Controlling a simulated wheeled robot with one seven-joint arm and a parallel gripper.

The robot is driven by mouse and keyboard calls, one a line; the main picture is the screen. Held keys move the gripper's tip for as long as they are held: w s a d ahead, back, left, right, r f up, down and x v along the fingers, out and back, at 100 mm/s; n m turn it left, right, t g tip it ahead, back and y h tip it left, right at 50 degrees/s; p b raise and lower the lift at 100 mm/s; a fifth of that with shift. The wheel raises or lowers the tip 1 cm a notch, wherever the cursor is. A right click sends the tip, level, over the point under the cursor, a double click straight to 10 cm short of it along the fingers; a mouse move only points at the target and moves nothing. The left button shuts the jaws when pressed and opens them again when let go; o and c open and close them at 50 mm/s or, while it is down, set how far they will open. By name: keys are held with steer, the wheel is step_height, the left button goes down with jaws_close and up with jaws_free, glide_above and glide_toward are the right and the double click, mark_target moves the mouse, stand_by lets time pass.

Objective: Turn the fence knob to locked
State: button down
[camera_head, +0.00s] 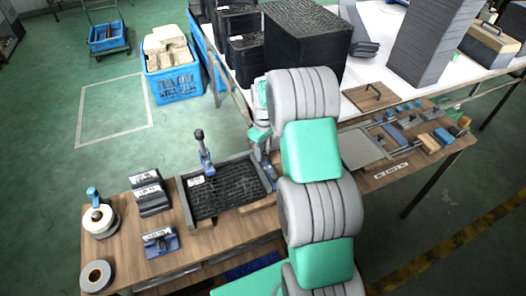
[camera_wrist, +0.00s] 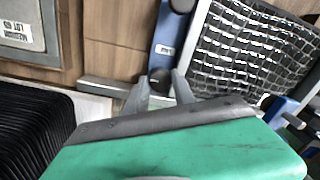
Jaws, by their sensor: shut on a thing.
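In the wrist view a dark round knob (camera_wrist: 159,77) sits at the near end of a blue plate (camera_wrist: 168,38) with a small white label. My gripper (camera_wrist: 160,92) has its two grey fingers on either side of this knob and is shut on it. The label is too small to read, so whether the knob is at locked cannot be told. In the head view my gripper (camera_head: 262,150) is at the far right corner of the black mesh tray (camera_head: 183,203); my arm hides the knob there.
A blue upright clamp (camera_head: 205,158) with a black handle stands at the tray's far edge. A tape dispenser (camera_head: 100,218), labelled blocks and a tape roll (camera_head: 96,276) are on the bench at left. Black foam stacks (camera_head: 305,38) stand on the white table behind.

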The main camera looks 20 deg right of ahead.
steer(key=shift+m, duration=0.4)
steer(key=m+b, duration=0.2)
steer(key=m, duration=0.1)
steer(key=shift+f, duration=0.1)
steer(key=m+b, duration=0.1)
steer(key=m, duration=0.4)
steer(key=shift+b, duration=0.35)
steer(key=m+b, duration=0.1)
steer(key=m, duration=0.8)
steer(key=shift+t, duration=0.3)
steer(key=c, duration=1.1)
jaws_free()
steer(key=shift+o, duration=0.2)
